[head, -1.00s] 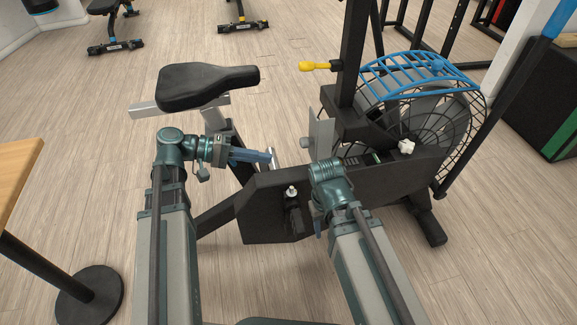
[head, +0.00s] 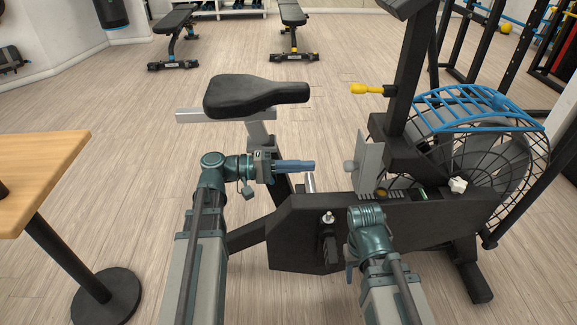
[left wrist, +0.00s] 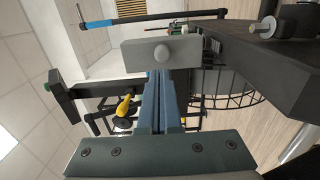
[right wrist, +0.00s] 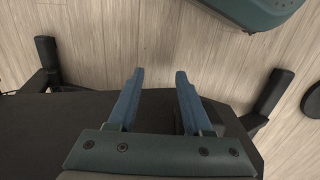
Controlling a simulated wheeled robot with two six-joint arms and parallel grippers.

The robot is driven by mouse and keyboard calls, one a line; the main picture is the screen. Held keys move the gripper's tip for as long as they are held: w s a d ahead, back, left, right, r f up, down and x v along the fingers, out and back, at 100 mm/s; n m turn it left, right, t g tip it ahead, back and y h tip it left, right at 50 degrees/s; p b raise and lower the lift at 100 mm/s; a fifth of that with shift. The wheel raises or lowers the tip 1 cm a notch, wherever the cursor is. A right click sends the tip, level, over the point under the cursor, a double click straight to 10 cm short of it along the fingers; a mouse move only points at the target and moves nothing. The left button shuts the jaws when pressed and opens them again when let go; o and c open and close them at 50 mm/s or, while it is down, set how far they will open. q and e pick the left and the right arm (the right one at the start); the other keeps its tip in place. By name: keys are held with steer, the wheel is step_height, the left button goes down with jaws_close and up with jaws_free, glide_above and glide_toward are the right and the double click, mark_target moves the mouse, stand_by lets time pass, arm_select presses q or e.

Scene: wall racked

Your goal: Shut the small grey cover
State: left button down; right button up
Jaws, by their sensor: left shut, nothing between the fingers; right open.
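The small grey cover (head: 371,162) stands upright, open, on top of the dark bike body, with a round knob (head: 349,166) on its left side. In the left wrist view the cover (left wrist: 190,50) lies straight ahead, with its knob facing the camera. My left gripper (head: 313,165) is shut and empty, pointing at the cover, a short gap left of the knob. My right gripper (right wrist: 160,75) is open and empty above the bike body; in the head view its fingers are mostly hidden behind its wrist.
The exercise bike's black body (head: 290,235) stands before me, with its seat (head: 255,95) left and caged fan wheel (head: 490,165) right. A wooden table (head: 40,175) stands at left.

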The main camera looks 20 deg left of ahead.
arm_select(q)
glide_toward(359, 162)
steer(key=d, duration=0.2)
steer(key=w+d+f, duration=0.1)
steer(key=shift+r, duration=0.1)
stand_by(0.4)
